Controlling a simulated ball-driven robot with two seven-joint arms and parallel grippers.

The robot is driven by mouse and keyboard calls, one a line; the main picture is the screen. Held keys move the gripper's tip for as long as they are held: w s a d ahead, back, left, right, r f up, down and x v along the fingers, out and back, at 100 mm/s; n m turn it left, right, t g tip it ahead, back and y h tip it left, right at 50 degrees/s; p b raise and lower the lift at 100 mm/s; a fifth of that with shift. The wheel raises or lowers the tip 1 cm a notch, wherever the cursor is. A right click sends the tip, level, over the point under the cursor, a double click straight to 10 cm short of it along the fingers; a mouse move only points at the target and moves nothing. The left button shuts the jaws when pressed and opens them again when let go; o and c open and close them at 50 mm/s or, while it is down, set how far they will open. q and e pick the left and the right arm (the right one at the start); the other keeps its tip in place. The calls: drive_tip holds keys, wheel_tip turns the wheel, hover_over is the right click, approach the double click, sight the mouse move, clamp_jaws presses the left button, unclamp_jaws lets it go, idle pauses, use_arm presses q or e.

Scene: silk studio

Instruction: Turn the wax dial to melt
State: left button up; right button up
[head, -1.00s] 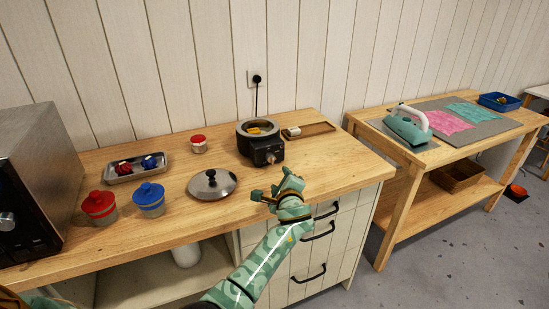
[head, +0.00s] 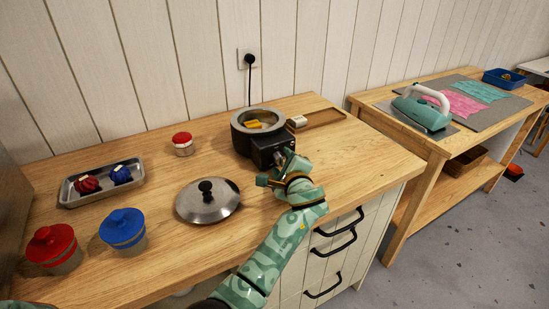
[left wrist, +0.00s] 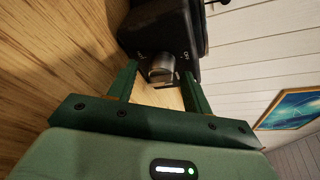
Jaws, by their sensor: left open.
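The wax pot (head: 259,122) is a dark round pot with yellow wax in it and a black control box (head: 270,149) at its front. My left gripper (head: 278,172) is open in front of the box. In the left wrist view its two green fingers (left wrist: 158,82) stand on either side of the dial; I cannot tell whether they touch it. My right gripper is not in view.
A metal lid (head: 208,203) lies left of my left gripper. A red-lidded jar (head: 183,145), a tray (head: 74,201) with red and blue items, and red (head: 52,246) and blue (head: 124,228) lidded pots stand further left.

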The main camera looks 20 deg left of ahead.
use_arm(q)
drive_tip(key=shift+w, duration=0.15)
drive_tip(key=shift+r, duration=0.1)
drive_tip(key=c, duration=1)
drive_tip(key=shift+o, duration=0.2)
